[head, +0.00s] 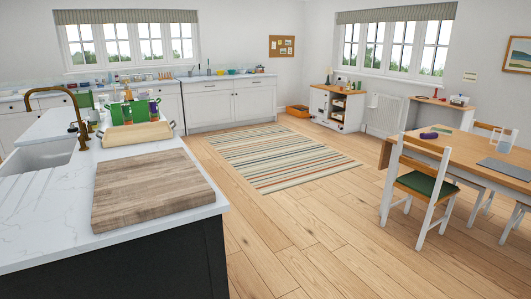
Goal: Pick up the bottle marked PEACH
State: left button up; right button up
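I cannot make out any bottle marked PEACH; labels are too small to read at this distance. Several small bottle-like items (127,115) stand in or by a green rack (139,110) on the far end of the white island counter (60,222). Other small items on the back counter are too small to tell. Neither of my grippers shows in the head view.
A wooden chopping board (150,188) lies on the island, with a beige tray-like item (136,134) beyond it. A sink (45,153) with a brass tap (78,115) is at left. A table (470,150) and chair (421,190) stand right. Wooden floor and striped rug (272,157) are clear between.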

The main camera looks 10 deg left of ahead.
aim_at(152, 104)
jog(key=i+z, duration=0.4)
jog(key=i, duration=0.5)
jog(key=i+j+z, duration=0.15)
jog(key=i+z, duration=0.25)
jog(key=i, duration=0.55)
jog(key=i+u, duration=0.35)
jog(key=i, duration=0.2)
jog(key=i+l+u, duration=0.15)
jog(key=i+u, duration=0.25)
jog(key=i, duration=0.2)
jog(key=i+j+u, duration=0.2)
jog(key=i+u, duration=0.55)
jog(key=i, duration=0.25)
jog(key=i+u, duration=0.4)
jog(key=i+l+z, duration=0.2)
jog(key=i, duration=0.6)
jog(key=i+j+z, duration=0.25)
jog(key=i, duration=0.55)
jog(key=i+j+z, duration=0.2)
jog(key=i, duration=0.65)
jog(key=i+l+u, duration=0.15)
jog(key=i+u, duration=0.15)
jog(key=i, duration=0.2)
jog(key=i+l+u, duration=0.3)
jog(key=i, duration=0.15)
jog(key=i+l+u, duration=0.3)
jog(key=i+u, duration=0.1)
jog(key=u, duration=2.8)
